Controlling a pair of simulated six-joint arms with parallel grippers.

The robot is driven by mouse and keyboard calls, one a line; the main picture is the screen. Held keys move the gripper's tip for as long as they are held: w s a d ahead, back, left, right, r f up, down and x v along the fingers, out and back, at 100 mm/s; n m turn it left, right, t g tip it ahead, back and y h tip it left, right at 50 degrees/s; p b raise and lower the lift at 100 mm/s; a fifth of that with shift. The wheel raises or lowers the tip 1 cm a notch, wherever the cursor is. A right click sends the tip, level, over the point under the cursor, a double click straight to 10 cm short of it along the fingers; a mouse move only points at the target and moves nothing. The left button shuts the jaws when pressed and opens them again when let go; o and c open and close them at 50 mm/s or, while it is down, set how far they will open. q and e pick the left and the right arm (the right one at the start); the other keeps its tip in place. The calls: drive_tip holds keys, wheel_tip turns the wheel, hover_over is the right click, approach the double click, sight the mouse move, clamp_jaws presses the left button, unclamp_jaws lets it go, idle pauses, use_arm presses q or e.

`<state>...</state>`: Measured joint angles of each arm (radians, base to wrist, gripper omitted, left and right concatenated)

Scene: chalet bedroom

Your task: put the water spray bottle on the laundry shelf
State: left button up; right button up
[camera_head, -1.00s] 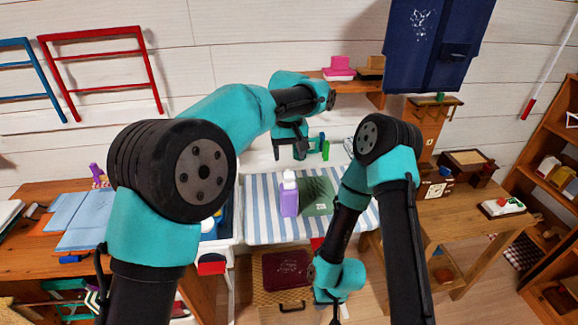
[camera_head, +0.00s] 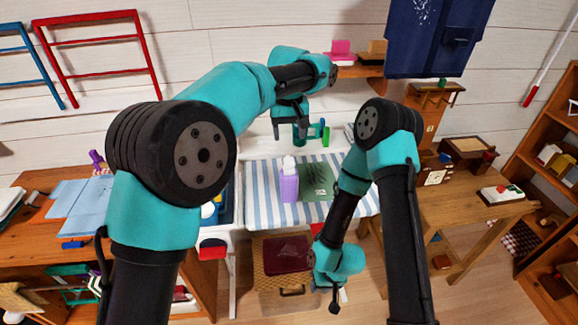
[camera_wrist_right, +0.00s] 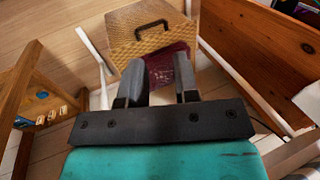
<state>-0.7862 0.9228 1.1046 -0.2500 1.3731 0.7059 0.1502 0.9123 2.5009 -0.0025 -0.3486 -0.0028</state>
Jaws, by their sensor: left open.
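A purple bottle with a white top (camera_head: 289,184), which looks like the water spray bottle, stands upright on a blue-and-white striped surface (camera_head: 262,222). My left gripper (camera_head: 288,136) is open and empty, above and behind the bottle, apart from it. A wooden wall shelf (camera_head: 368,72) at the top centre holds pink and brown items; I cannot tell whether it is the laundry shelf. My right gripper (camera_head: 335,300) hangs low in front of the striped surface. In the right wrist view its fingers (camera_wrist_right: 160,88) are apart with nothing between them.
A dark green folded cloth (camera_head: 316,180) lies right beside the bottle. Green and teal items (camera_head: 325,134) stand behind, close to my left gripper. A wicker case (camera_head: 262,287) with a dark red item is on the floor. A wooden table (camera_head: 470,218) stands at right.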

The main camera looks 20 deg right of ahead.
drive_tip(key=o, duration=1.1)
